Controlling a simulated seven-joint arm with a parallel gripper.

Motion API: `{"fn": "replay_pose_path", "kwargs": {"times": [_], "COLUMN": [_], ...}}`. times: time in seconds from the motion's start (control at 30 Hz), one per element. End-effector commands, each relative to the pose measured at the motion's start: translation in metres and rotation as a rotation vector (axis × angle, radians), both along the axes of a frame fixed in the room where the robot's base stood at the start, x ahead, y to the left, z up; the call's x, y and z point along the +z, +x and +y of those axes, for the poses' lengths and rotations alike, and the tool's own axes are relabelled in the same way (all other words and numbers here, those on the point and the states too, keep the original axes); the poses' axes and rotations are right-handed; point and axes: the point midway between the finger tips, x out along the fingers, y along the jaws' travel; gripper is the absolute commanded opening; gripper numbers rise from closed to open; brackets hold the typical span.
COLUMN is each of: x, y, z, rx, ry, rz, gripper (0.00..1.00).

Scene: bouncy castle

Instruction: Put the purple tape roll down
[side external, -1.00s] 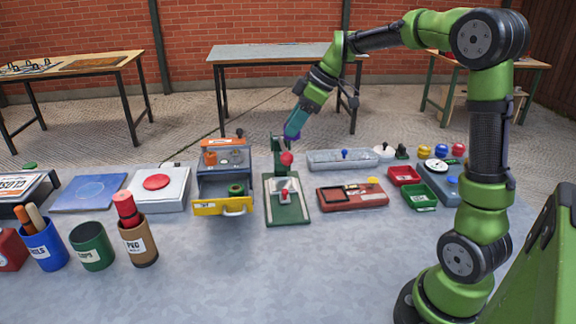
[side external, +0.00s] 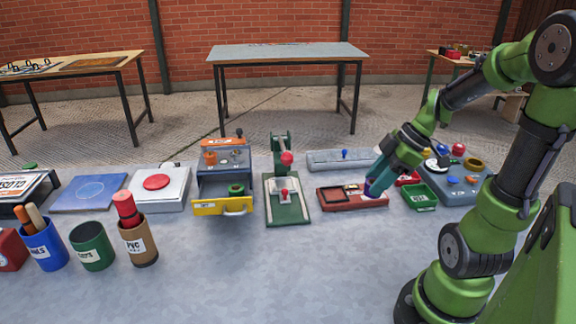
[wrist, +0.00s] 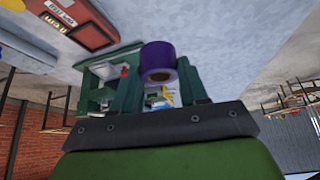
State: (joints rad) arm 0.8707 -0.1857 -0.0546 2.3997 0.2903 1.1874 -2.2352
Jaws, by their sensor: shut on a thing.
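The purple tape roll (wrist: 159,62) is between the two fingers of my gripper (wrist: 155,88) in the wrist view, with its core hole showing. My gripper is shut on it. In the side external view my gripper (side external: 373,186) points down and left at the right end of the red panel (side external: 345,201), and a bit of purple from the tape roll (side external: 369,188) shows at the fingertips. I cannot tell whether the roll touches the panel or the table.
A green bin (side external: 420,199) and a blue-grey button box (side external: 461,186) stand right of my gripper. A green lever press (side external: 286,200) and an open yellow drawer (side external: 222,207) stand left. The front of the grey table (side external: 300,270) is clear.

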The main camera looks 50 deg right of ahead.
Motion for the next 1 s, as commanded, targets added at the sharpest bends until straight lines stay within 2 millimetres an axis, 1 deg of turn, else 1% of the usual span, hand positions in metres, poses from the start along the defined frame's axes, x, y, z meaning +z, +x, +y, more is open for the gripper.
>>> {"fn": "replay_pose_path", "kwargs": {"times": [0.03,0.1,0.2,0.3,0.37,0.43,0.57,0.8,0.9,1.0], "x": [-0.013,-0.03,-0.049,-0.061,-0.065,-0.068,-0.071,-0.077,-0.079,-0.08], "y": [-0.001,-0.001,-0.001,0.0,0.003,0.01,0.036,0.093,0.111,0.124], "z": [0.001,0.001,0.001,0.0,-0.002,-0.006,-0.022,-0.054,-0.065,-0.072], "rx": [-0.003,-0.002,-0.003,-0.001,-0.001,0.0,0.002,0.002,0.003,0.0], "ry": [0.006,0.008,0.007,0.003,0.002,0.001,-0.001,0.0,-0.001,0.0], "rz": [0.006,0.006,0.005,0.002,0.002,0.002,0.001,-0.001,0.0,0.0], "gripper": [0.12,0.12,0.12,0.12,0.12,0.12,0.12,0.12,0.12,0.12]}}
